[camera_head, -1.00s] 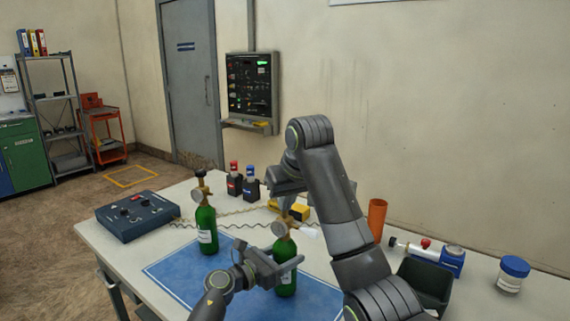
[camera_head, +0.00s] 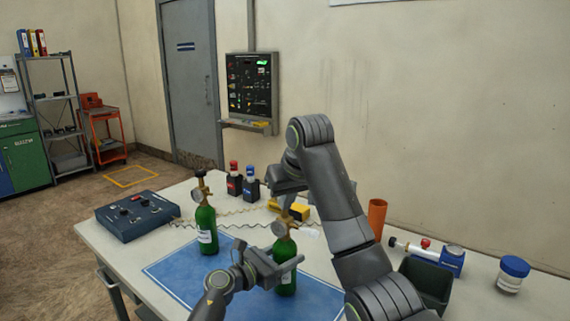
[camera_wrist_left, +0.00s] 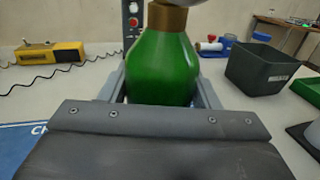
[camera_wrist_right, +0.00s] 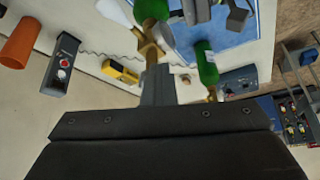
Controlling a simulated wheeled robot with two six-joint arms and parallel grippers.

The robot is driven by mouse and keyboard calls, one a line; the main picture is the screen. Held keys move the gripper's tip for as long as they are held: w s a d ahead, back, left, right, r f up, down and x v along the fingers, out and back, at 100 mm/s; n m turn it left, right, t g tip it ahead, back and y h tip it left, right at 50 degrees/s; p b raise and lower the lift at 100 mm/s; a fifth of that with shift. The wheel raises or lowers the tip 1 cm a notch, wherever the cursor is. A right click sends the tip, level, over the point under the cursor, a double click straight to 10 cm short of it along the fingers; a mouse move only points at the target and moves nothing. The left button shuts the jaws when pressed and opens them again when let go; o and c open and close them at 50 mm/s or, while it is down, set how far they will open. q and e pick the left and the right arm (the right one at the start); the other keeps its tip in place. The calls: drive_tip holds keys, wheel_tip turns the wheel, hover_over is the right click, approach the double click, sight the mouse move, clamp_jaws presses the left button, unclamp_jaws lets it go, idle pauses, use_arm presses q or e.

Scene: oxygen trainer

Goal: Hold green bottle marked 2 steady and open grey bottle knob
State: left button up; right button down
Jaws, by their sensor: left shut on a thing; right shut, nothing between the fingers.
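My left gripper (camera_head: 280,268) is shut on a green bottle (camera_head: 285,250) with a brass neck, around its body. The bottle stands upright on the blue mat (camera_head: 170,272) and fills the jaws in the left wrist view (camera_wrist_left: 162,68). I cannot read a number on it. My right gripper (camera_head: 286,203) is shut and points down over the top of this bottle, at its brass valve (camera_wrist_right: 150,45). Its fingers hide the knob, so I cannot tell whether they touch it. A second green bottle (camera_head: 206,222) with a dark knob stands upright on the left, apart from both grippers.
A blue control box (camera_head: 137,215) is at the table's left. Small red-capped and blue-capped bottles (camera_head: 235,183) and a yellow device (camera_head: 299,211) stand behind. An orange cup (camera_head: 377,218), dark bin (camera_head: 428,280) and white jar (camera_head: 512,275) are to the right. Coiled cables cross the table.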

drive_tip(key=shift+w+d, duration=0.1)
drive_tip(key=shift+d, duration=0.15)
drive_tip(key=shift+w+d, duration=0.3)
drive_tip(key=shift+d, duration=0.4)
drive_tip(key=shift+w+d, duration=0.1)
drive_tip(key=shift+w, duration=0.05)
drive_tip(key=shift+d, duration=0.1)
wheel_tip(320, 180, up, 6)
drive_tip(key=shift+s+d, duration=0.15)
drive_tip(key=shift+s, duration=0.15)
idle(0.5)
